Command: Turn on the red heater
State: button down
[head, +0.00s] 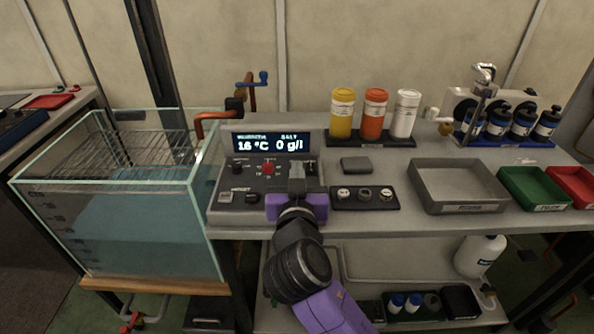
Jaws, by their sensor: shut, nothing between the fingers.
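A grey control unit (230,206) stands on the bench beside the water tank. Its display (270,144) reads 16 °C and salt 0 g/l. A red knob (268,168) sits on its sloped panel, between a dark knob (237,169) on the left and my gripper on the right. My purple gripper (297,168) is over the right part of the panel, shut and empty, fingers pointing away from me. It hides part of the panel and its controls there. I cannot tell whether it touches the panel. No part is clearly labelled as the heater.
A glass tank (205,215) with water and a wire rack stands left. An orange-red pipe (215,117) bends over its rim. Yellow, orange and white bottles (375,113) stand behind. A small tray with round pieces (340,205) lies close right of my gripper; grey tray (460,208) farther right.

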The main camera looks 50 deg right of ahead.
jog(key=p+x, duration=0.1)
jog(key=x, duration=0.7)
jog(key=shift+w+d+r, duration=0.1)
jog(key=shift+d, duration=0.05)
notch_tip(320, 180, down, 3)
jog(key=shift+r+b, duration=0.1)
jog(key=shift+b, duration=0.2)
jog(key=shift+w+d+f, duration=0.15)
jog(key=shift+f, duration=0.55)
jog(key=shift+r+p, duration=0.15)
jog(key=shift+p, duration=0.15)
